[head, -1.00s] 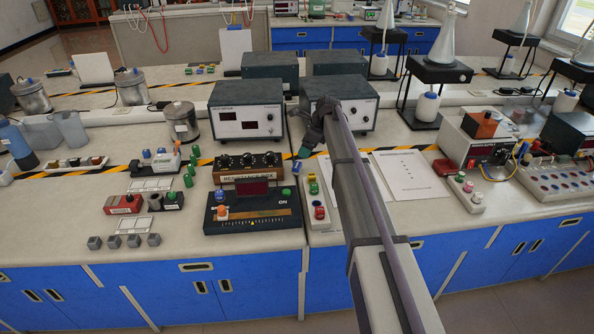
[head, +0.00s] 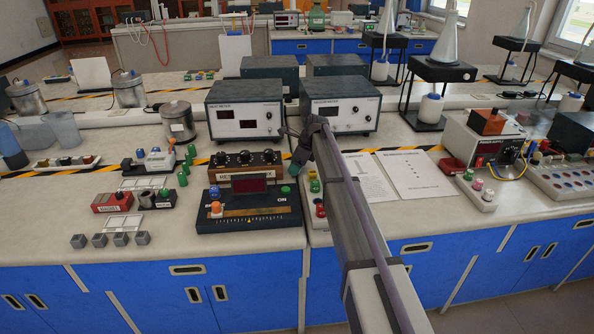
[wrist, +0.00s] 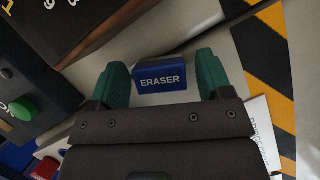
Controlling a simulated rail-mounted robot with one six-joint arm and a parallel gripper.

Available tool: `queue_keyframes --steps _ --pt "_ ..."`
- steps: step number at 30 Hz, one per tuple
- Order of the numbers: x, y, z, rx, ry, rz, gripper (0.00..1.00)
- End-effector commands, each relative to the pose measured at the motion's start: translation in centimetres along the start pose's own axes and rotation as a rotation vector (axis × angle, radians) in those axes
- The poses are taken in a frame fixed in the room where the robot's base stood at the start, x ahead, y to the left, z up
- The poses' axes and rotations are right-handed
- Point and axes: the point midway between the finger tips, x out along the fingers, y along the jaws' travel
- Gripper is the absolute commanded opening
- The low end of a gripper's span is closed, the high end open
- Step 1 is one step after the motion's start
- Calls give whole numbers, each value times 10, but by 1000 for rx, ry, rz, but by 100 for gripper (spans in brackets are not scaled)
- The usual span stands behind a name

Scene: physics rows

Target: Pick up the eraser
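The eraser (wrist: 160,78) is a small blue block with white "ERASER" lettering in the wrist view. It lies on the pale bench top, between and slightly beyond the green fingertips of my gripper (wrist: 162,82). The fingers are spread apart, with a gap visible on each side of the eraser. In the head view my gripper (head: 297,162) is low over the bench, right of the resistance box (head: 247,183). I cannot make out the eraser in the head view, where the gripper and arm cover that spot.
The heat meter (head: 245,112) and another meter (head: 341,108) stand behind the gripper. A switch strip with coloured buttons (head: 316,200) lies close in front. Paper sheets (head: 420,176) lie to the right. Yellow-black tape (wrist: 262,75) runs right of the eraser in the wrist view.

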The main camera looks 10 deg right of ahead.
Motion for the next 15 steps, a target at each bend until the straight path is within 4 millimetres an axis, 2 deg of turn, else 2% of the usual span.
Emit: queue_keyframes --steps 2,15 --pt "0 0 0 0 0 0 64" --pt "0 0 0 0 0 0 23"
